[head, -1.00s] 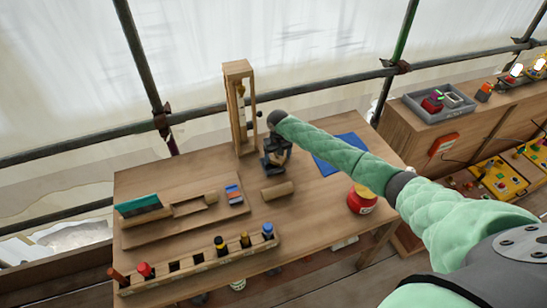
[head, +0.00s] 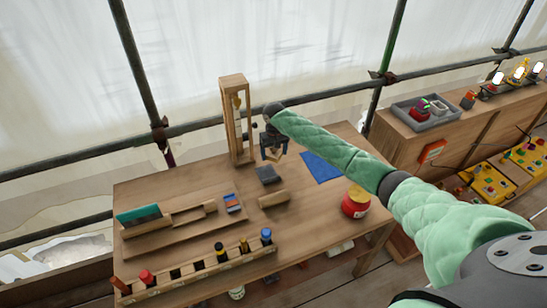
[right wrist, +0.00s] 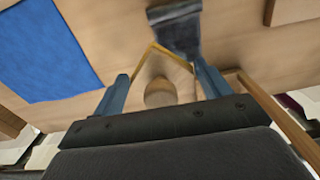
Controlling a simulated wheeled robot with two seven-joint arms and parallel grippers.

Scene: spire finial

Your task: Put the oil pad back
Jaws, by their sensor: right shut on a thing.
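My right gripper (head: 272,152) is in the air over the back of the wooden workbench (head: 190,261), just right of the upright wooden frame. It is shut on a tan piece (head: 273,156). In the right wrist view, this piece (right wrist: 159,93) shows between the blue fingers, with a yellow edge and a round end. I cannot tell whether it is the oil pad. A small dark block (head: 268,175) lies on the bench below the gripper. The block also shows in the right wrist view (right wrist: 178,30), apart from the held piece. My left gripper is out of view.
The upright wooden frame (head: 229,122) stands close left of the gripper. A blue mat (head: 322,167) lies right, a red pot (head: 355,205) front right, a wooden roll (head: 273,199) in the middle. A bottle rack (head: 196,269) lines the front; a wooden tray (head: 170,235) is left.

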